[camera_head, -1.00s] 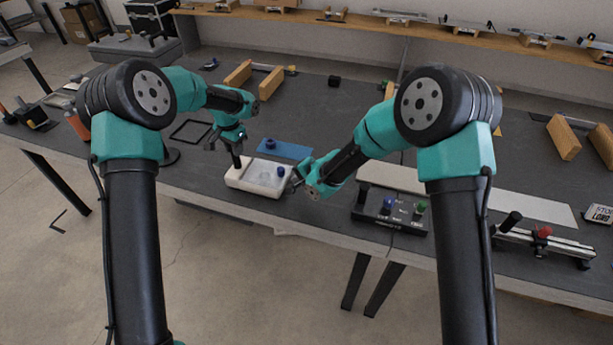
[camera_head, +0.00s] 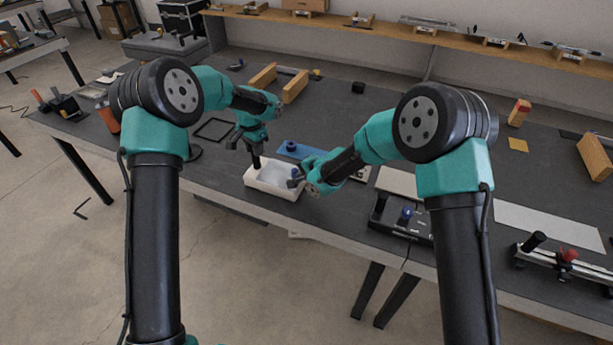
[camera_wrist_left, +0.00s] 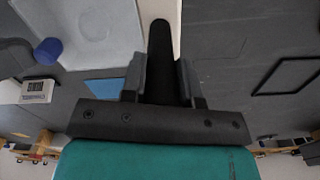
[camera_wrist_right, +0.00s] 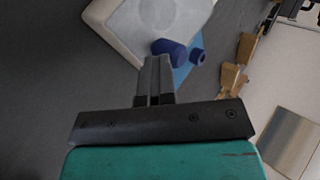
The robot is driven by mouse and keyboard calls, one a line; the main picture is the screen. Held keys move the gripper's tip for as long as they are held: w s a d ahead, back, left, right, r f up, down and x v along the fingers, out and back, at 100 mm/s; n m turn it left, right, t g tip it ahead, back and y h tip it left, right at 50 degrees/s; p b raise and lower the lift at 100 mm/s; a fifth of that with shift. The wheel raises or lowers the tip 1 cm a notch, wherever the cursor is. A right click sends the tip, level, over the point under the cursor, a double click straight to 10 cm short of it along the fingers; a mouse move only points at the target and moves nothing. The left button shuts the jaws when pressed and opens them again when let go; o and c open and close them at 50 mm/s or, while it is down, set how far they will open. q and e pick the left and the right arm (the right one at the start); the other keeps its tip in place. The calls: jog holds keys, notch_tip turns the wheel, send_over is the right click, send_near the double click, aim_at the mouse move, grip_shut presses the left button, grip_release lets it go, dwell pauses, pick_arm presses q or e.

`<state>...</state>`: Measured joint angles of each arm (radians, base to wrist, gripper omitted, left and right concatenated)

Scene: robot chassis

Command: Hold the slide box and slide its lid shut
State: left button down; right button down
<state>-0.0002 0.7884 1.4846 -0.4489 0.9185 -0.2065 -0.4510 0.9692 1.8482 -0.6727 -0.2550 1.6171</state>
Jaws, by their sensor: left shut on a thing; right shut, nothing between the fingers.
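The white slide box (camera_head: 252,183) lies on the dark bench, with a pale, see-through-looking lid area (camera_wrist_right: 172,12) on top. A blue knob (camera_head: 294,173) stands at its right end; it also shows in the left wrist view (camera_wrist_left: 47,51). My left gripper (camera_head: 254,147) is shut on the black upright post (camera_wrist_left: 161,50) at the box's far left side. My right gripper (camera_wrist_right: 156,66) is shut and empty, its tips close to the blue knob (camera_wrist_right: 168,50). I cannot tell whether they touch it. How far the lid covers the box is unclear.
A blue plate (camera_head: 310,151) with its own blue knob (camera_head: 290,146) lies just behind the box. A black control box (camera_head: 390,224) stands to the right, near the front edge. Wooden blocks (camera_head: 295,86) and a black square frame (camera_head: 213,129) lie further back on the left.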

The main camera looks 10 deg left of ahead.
pick_arm(q)
jog(key=shift+d, duration=0.25)
pick_arm(e)
jog(key=shift+a, duration=0.1)
jog(key=shift+s+d, duration=0.3)
jog(key=shift+d, duration=0.1)
jog(key=d, duration=0.1)
jog(key=s+d, duration=0.1)
jog(key=d, duration=0.1)
jog(key=shift+s+d+r, duration=0.15)
jog(key=shift+s, duration=0.2)
pick_arm(q)
jog(key=shift+a, duration=0.15)
pick_arm(e)
jog(key=v, duration=0.9)
jog(key=shift+r, duration=0.15)
jog(key=shift+d, duration=0.15)
pick_arm(q)
jog(key=c, duration=0.8)
grip_release()
jog(key=shift+r, duration=0.15)
notch_tip(320, 180, up, 12)
jog(key=shift+f, duration=0.15)
